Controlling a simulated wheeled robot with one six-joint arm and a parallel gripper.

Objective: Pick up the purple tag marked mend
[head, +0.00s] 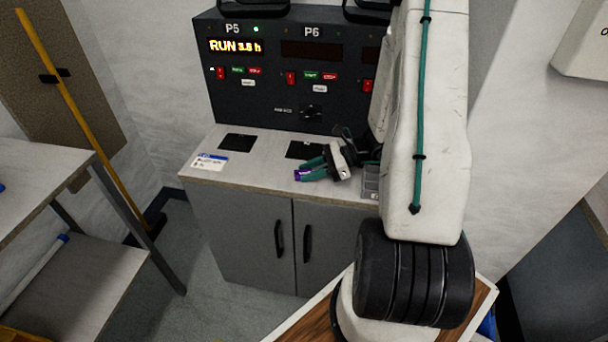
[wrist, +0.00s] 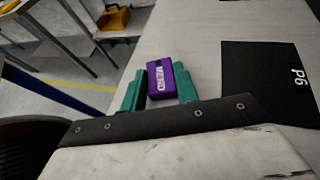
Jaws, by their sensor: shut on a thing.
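The purple tag (wrist: 160,78) with white lettering that reads MEND is between the two green fingers of my gripper (wrist: 158,88) in the wrist view. My gripper is shut on it. In the head view the tag (head: 302,174) shows as a small purple patch at the fingertips of my gripper (head: 308,172), over the front part of the grey counter top. I cannot tell whether the tag touches the counter.
A dark panel (head: 290,75) with P5 and P6 displays stands at the back of the counter (head: 255,172). A white and blue card (head: 209,161) and black pads, one marked P6 (wrist: 265,85), lie on the counter. A table (head: 40,185) stands to the left.

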